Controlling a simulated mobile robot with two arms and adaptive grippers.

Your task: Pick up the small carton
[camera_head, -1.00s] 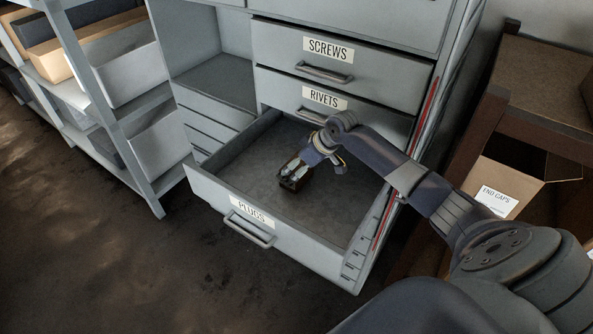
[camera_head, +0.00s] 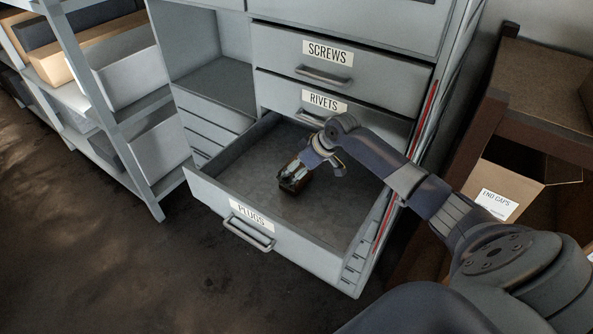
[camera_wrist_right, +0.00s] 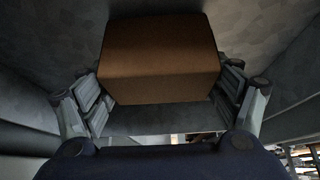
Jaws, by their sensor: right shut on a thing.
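The small carton (camera_head: 292,181) is a dark brown box in the open drawer labelled PLUGS (camera_head: 318,235). My right gripper (camera_head: 296,172) reaches down into the drawer and is shut on the carton. In the right wrist view the brown carton (camera_wrist_right: 160,58) fills the space between the two fingers of my right gripper (camera_wrist_right: 165,100). I cannot tell whether the carton touches the drawer floor. My left gripper is not in view.
Closed drawers labelled RIVETS (camera_head: 360,118) and SCREWS (camera_head: 385,75) stand above the open drawer. A cardboard box labelled END CAPS (camera_head: 507,178) sits on a brown rack at the right. Shelves with bins (camera_head: 125,70) stand at the left. The rest of the open drawer is bare.

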